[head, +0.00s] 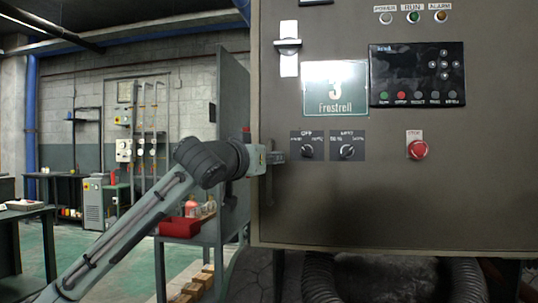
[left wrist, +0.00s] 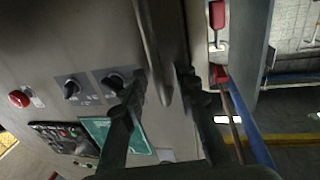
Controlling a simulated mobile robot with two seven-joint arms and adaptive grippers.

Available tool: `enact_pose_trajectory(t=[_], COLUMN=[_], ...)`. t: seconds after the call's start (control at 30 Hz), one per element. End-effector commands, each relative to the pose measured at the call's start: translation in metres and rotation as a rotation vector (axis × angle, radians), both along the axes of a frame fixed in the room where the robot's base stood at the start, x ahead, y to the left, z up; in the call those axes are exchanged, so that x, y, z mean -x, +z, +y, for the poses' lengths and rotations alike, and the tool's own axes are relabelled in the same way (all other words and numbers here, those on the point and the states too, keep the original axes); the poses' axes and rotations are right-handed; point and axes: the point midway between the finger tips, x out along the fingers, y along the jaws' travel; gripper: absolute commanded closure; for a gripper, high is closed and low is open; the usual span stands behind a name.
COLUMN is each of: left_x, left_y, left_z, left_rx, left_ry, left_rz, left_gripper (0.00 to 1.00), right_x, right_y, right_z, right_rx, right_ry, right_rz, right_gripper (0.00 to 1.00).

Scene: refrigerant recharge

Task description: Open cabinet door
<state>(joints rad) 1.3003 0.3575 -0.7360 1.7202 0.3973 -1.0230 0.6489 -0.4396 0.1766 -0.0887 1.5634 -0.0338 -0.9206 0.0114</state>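The cabinet door (head: 350,210) is a large grey-brown panel and looks closed. A vertical grey handle (head: 268,190) stands near its left edge. It also shows in the left wrist view as a metal bar (left wrist: 158,50). My left gripper (head: 273,158) is at this handle, reaching in from the left. In the left wrist view its dark fingers (left wrist: 160,80) are apart, one on each side of the bar, and I see no clear contact. A silver latch (head: 288,47) sits at the upper left of the door. My right gripper is in neither view.
The door carries a control panel (head: 417,75), two rotary knobs (head: 327,151) and a red stop button (head: 417,150). A grey shelf unit (head: 233,130) with a red bin (head: 180,227) stands left of the cabinet. Hoses (head: 318,278) run below it. Open green floor lies farther left.

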Motion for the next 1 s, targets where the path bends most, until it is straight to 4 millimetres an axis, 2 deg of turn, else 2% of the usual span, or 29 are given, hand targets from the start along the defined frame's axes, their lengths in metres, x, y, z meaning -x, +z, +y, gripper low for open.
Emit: enact_pose_trajectory(t=[0.1,0.37,0.6,1.0], left_x=[-0.0062,-0.0068,-0.0068,-0.0067], left_y=[-0.0003,-0.0006,-0.0006,-0.0007], left_z=[-0.0022,-0.0026,-0.0025,-0.0023], left_rx=[0.000,-0.001,-0.001,0.000], left_ry=[0.001,0.001,0.001,0.001], left_rz=[0.001,0.000,0.000,0.000], left_gripper=[0.70,0.71,1.00,1.00], right_x=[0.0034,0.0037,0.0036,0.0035], right_y=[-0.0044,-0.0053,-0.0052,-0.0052], right_z=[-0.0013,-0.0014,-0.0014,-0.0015], right_rx=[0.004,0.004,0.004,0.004], right_ry=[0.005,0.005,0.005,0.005], right_rz=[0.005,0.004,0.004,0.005], right_gripper=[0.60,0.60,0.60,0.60])
